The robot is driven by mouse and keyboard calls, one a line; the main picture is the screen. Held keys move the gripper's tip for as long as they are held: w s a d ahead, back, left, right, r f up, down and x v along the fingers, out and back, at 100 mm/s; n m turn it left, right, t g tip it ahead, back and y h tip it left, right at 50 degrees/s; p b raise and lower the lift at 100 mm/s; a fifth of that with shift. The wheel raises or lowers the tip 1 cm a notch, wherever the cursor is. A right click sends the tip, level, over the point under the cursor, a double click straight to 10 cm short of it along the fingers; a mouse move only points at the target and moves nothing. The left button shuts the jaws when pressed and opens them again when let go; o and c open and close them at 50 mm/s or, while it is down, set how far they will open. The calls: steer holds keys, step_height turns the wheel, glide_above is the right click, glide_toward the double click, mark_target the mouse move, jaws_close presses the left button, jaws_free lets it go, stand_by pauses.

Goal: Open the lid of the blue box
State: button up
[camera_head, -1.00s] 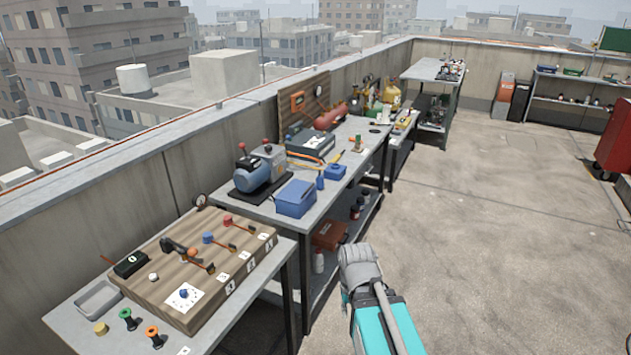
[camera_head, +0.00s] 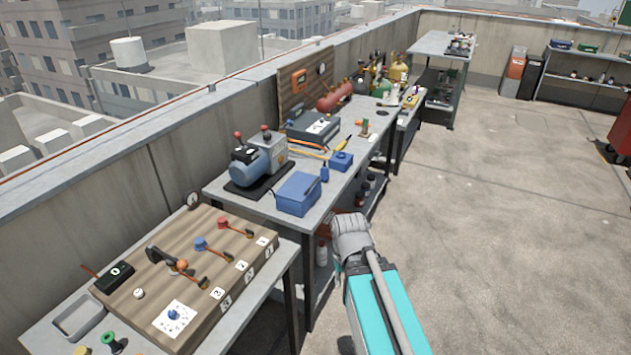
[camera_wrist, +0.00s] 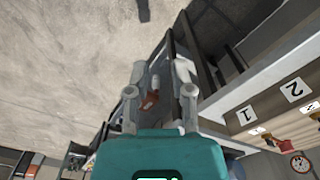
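A blue box (camera_head: 296,196) stands near the front edge of the middle workbench in the head view, with its lid shut. A smaller blue box (camera_head: 341,161) sits farther back on the same bench. My arm reaches in from the bottom of the head view, in front of the bench and short of the blue box; the fingers cannot be made out there. In the wrist view my gripper (camera_wrist: 160,92) has its two fingers apart with nothing held between them. The blue box is not seen in the wrist view.
A blue pump (camera_head: 250,166) stands just behind the box. A wooden board with levers (camera_head: 195,262) lies on the nearer table. Bottles stand on the bench's lower shelf, including a white one (camera_head: 322,254).

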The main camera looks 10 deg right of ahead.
stand_by(0.3)
steer(key=m+t+y+b, duration=0.9)
steer(key=m+t+b, duration=0.2)
steer(key=t+b, duration=0.2)
glide_toward(314, 182)
steer(key=v, duration=0.3)
steer(key=shift+s+d+f, duration=0.15)
steer(key=shift+s+f, duration=0.1)
steer(key=shift+s, duration=0.1)
steer(key=shift+w+n, duration=0.1)
steer(key=shift+n, duration=0.2)
steer(key=b+x, duration=0.2)
steer(key=x, duration=1.1)
steer(key=shift+w+b, duration=0.3)
steer(key=shift+b, duration=0.1)
steer(key=shift+c, duration=0.3)
